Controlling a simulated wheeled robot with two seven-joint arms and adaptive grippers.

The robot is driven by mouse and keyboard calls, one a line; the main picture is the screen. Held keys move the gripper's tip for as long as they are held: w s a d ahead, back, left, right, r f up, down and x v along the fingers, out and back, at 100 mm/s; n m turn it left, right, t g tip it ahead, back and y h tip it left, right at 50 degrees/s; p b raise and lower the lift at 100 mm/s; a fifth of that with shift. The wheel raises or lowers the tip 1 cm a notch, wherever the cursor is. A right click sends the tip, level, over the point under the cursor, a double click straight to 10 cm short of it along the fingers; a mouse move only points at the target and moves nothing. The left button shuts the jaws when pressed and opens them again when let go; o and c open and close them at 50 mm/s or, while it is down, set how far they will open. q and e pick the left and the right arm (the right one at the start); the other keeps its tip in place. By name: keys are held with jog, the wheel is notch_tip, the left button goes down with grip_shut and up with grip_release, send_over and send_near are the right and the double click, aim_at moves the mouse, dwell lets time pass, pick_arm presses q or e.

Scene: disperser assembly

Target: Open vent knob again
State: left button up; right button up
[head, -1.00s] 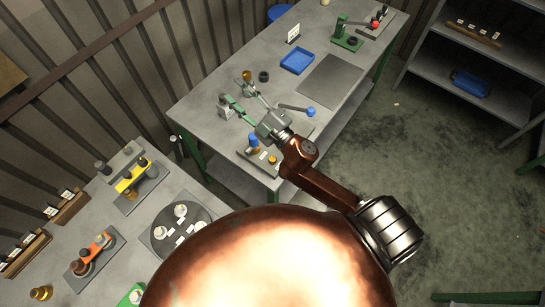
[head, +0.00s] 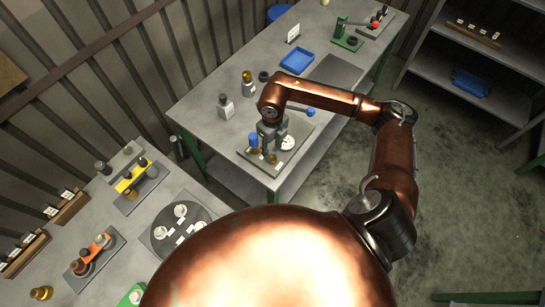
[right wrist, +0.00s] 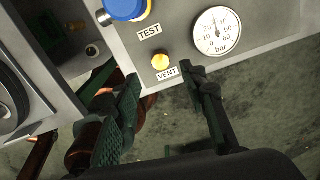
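The vent knob (right wrist: 160,62) is a small brass-yellow knob above the VENT label (right wrist: 167,73) in the right wrist view. My right gripper (right wrist: 160,77) is open, with its dark green fingertips on either side below the knob and apart from it. The blue test knob (right wrist: 125,8) is at the top, and the pressure gauge (right wrist: 217,32) is at the right, its needle near the top of the dial. In the head view my right gripper (head: 271,146) points down over the panel, next to the blue knob (head: 253,139). My left gripper is not in view.
A blue-tipped lever (head: 310,112) sticks out beside my right arm. A grey bottle (head: 225,107) and an amber bottle (head: 247,82) stand behind the panel. A blue tray (head: 297,62) lies farther back. The bench's front edge is close to the panel, with open floor beyond.

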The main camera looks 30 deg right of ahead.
aim_at(273, 158)
notch_tip(273, 158, down, 8)
jog(key=shift+r+p, duration=0.2)
jog(key=shift+p, duration=0.15)
jog(key=shift+c, duration=0.3)
grip_shut()
jog(key=shift+d, duration=0.1)
